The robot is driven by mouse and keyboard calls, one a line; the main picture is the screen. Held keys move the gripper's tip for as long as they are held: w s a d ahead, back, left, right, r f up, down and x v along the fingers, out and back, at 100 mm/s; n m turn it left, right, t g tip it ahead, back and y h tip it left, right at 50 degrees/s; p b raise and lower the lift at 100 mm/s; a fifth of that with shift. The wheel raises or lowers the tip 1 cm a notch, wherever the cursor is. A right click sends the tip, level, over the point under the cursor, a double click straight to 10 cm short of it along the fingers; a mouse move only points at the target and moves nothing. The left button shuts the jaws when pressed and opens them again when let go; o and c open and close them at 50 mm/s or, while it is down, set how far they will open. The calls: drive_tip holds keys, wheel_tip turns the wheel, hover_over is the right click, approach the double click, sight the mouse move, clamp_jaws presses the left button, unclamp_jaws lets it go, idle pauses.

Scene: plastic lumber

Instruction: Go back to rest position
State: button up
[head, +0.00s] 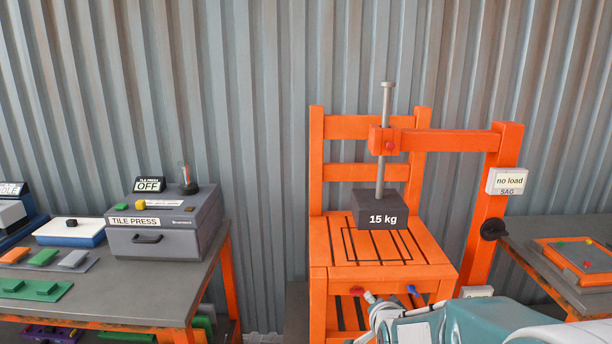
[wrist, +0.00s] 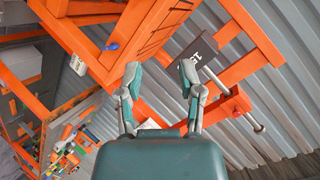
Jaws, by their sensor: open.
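My gripper (wrist: 160,72) is open and empty in the wrist view, its two grey and teal fingers spread apart. In the head view my arm reaches in from the bottom right, with gripper fingers (head: 378,312) in front of the orange chair's lower front. The orange chair (head: 434,262) has a dark 15 kg weight (head: 380,211) hanging on a grey rod over its seat. Both also show, tilted, in the wrist view, the chair (wrist: 95,62) at the upper left and the weight (wrist: 190,55) behind the right finger. The fingers appear to touch nothing.
An orange post with a "no load" sign (head: 505,181) stands right of the chair. A grey bench with a tile press (head: 165,222) and several coloured tiles is at left. Another bench with an orange frame (head: 575,258) is at right. A corrugated wall (head: 255,90) closes the back.

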drive_tip(key=s+r+n+g, duration=0.3)
drive_tip(key=s+r+n, duration=0.1)
drive_tip(key=s, duration=1)
drive_tip(key=s+r+n+g, duration=0.3)
drive_tip(key=s+n, duration=0.3)
drive_tip(key=s, duration=0.8)
drive_tip(key=shift+s+r+g, duration=0.35)
drive_tip(key=shift+g, duration=0.05)
